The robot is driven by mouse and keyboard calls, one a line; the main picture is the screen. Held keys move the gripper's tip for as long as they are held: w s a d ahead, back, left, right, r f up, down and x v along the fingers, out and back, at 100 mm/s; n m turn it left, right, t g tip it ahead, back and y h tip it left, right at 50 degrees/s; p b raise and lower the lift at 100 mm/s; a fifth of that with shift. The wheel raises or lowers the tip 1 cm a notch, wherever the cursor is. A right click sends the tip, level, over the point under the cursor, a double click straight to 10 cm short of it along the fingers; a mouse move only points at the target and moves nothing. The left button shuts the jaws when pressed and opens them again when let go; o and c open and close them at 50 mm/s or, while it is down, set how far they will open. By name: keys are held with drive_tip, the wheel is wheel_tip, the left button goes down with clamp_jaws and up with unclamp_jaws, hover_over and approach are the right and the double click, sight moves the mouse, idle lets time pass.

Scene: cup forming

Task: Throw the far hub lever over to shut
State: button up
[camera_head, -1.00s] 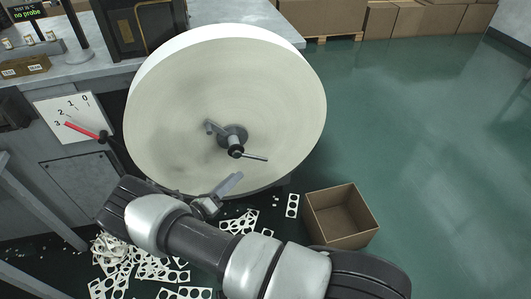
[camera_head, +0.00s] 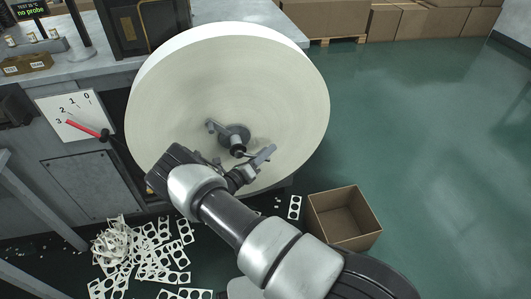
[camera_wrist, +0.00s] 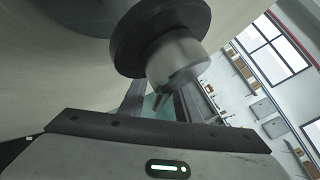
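The big pale reel (camera_head: 290,90) stands with its round face towards me. Its dark grey hub (camera_head: 233,132) sits near the middle of that face. A short grey lever (camera_head: 214,129) sticks out from the hub to the upper left. A second lever at the hub's lower right is mostly hidden behind my gripper (camera_head: 244,161). In the wrist view the hub's dark disc (camera_wrist: 150,25) and round metal end (camera_wrist: 178,58) fill the top middle. My gripper's two fingers (camera_wrist: 158,103) stand apart just below it; a small dark lever piece (camera_wrist: 166,93) shows between them. I cannot tell whether they touch it.
An open cardboard box (camera_head: 343,217) stands on the floor right of the reel. White punched scrap strips (camera_head: 150,255) lie on the floor at lower left. A dial plate with a red pointer (camera_head: 88,129) is on the machine at left. The green floor at right is clear.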

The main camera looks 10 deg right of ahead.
drive_tip(key=shift+c, duration=0.2)
clamp_jaws()
